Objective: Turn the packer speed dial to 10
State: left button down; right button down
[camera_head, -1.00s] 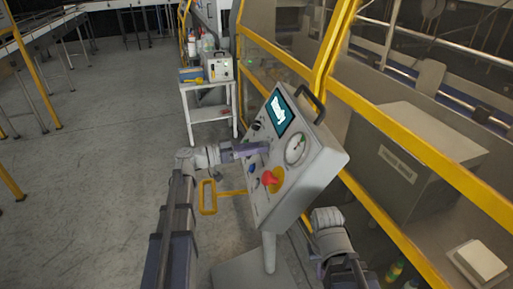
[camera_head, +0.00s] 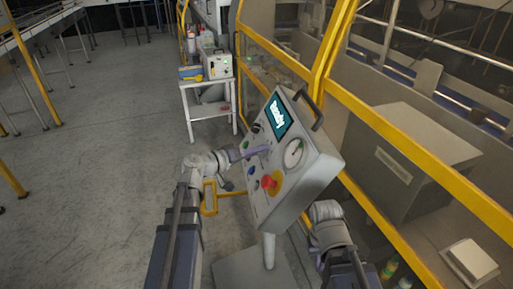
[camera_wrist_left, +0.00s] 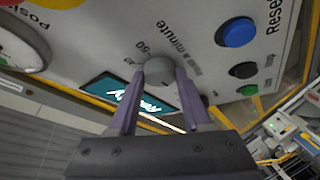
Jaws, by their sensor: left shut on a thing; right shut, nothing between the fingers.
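The grey control panel (camera_head: 290,185) stands tilted on a post in the middle of the head view. The speed dial is a round grey knob (camera_wrist_left: 158,70) with numbers and the word "minute" printed around it; my left gripper hides it in the head view. My left gripper (camera_head: 265,149) reaches the panel from the left. In the left wrist view its two purple fingers (camera_wrist_left: 158,95) are shut on the knob, one on each side. The setting the knob points to cannot be read. Only the arm and wrist of my right side show; its fingers are not visible.
The panel carries a screen (camera_head: 278,117), a gauge (camera_head: 294,153), a red knob (camera_head: 268,182) and a blue button (camera_wrist_left: 237,32) beside black and green ones. Yellow guard rails (camera_head: 425,150) run along the right. A small white table (camera_head: 208,112) stands behind; the left floor is open.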

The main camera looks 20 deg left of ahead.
pick_arm(q)
jog(key=shift+r+n+y+p, duration=0.15)
jog(key=shift+n+y+p, duration=0.2)
jog(key=shift+n, duration=0.65)
jog(key=c, duration=0.6)
grip_release()
jog(key=p+v, duration=0.2)
jog(key=v, duration=0.5)
jog(key=shift+s+a, duration=0.15)
jog(key=shift+s, duration=0.25)
